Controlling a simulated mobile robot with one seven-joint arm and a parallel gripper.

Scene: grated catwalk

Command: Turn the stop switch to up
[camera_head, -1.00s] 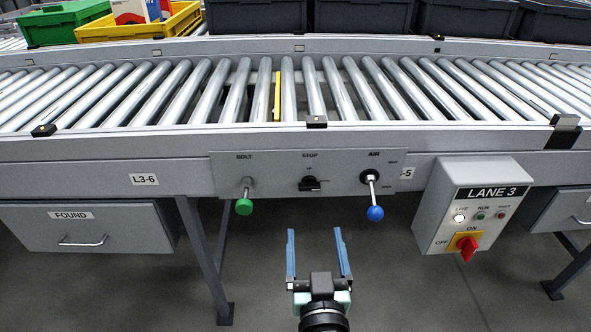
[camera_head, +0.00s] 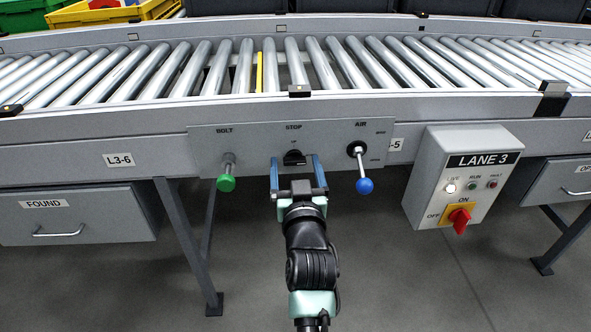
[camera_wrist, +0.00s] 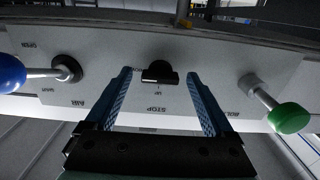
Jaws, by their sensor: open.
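The stop switch (camera_head: 293,158) is a black knob under the STOP label on the grey panel (camera_head: 254,136), between the BOLT and AIR levers. In the wrist view the black knob (camera_wrist: 159,74) shows between and just beyond the fingertips, with a pale mark on its edge. The picture there is upside down. My gripper (camera_head: 294,162) is open, its blue fingers reaching up to the panel on both sides of the knob. In the wrist view my gripper (camera_wrist: 157,78) holds nothing.
The green-tipped BOLT lever (camera_head: 226,177) sticks out left of my gripper. The blue-tipped AIR lever (camera_head: 362,178) sticks out to the right. The LANE 3 box (camera_head: 464,178) with a red switch hangs farther right. The roller conveyor (camera_head: 330,68) runs above the panel.

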